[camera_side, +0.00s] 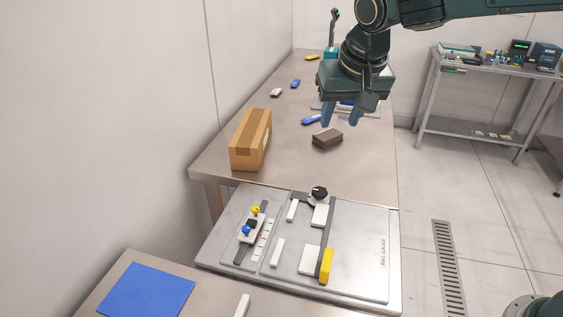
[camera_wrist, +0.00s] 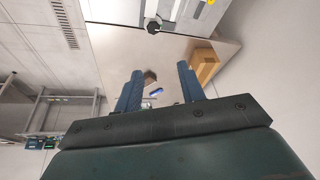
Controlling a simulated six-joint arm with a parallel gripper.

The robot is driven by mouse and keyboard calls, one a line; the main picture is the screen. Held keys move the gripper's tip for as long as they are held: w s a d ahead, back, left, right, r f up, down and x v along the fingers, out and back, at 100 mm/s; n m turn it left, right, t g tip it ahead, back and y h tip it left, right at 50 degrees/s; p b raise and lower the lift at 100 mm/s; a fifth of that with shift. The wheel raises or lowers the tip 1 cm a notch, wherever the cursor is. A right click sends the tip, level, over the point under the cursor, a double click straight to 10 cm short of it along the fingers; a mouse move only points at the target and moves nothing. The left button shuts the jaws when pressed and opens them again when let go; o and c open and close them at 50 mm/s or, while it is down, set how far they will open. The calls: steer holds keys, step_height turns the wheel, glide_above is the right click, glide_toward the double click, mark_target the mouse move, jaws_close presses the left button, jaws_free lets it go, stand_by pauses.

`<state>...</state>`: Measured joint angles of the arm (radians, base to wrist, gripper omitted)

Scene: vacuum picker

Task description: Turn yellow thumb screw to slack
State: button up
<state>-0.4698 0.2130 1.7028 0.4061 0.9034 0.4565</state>
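The yellow thumb screw (camera_side: 256,210) appears to be the small yellow knob at the upper end of a dark bar on the left of the grey gauge plate (camera_side: 362,240). A blue knob (camera_side: 246,230) sits just below it on the same bar, with a small black part between them. How tight the yellow screw is cannot be told. My gripper (camera_side: 341,122) hangs over the far table, well behind and above the plate. In the wrist view my gripper (camera_wrist: 159,80) shows two blue fingers spread apart with nothing between them. I cannot make out the thumb screw there.
The plate carries a black knob (camera_side: 319,192), white blocks and a yellow piece (camera_side: 326,265). A blue mat (camera_side: 147,289) lies nearer.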

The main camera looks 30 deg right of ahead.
mark_target(256, 208)
steer(key=w+a+f+m, duration=0.1)
steer(key=w+a+f, duration=0.2)
steer(key=a+f, duration=0.3)
steer(key=w+a+f+h, duration=0.1)
steer(key=w+a+f, duration=0.2)
steer(key=a+f, duration=0.3)
steer(key=a, duration=0.4)
steer(key=shift+f+m, duration=0.25)
steer(key=shift+m, duration=0.15)
steer(key=shift+f, duration=0.1)
steer(key=x, duration=1.3)
steer(key=shift+w+d+f, duration=0.1)
steer(key=shift+d+f, duration=0.1)
steer(key=shift+f, duration=0.05)
jaws_close()
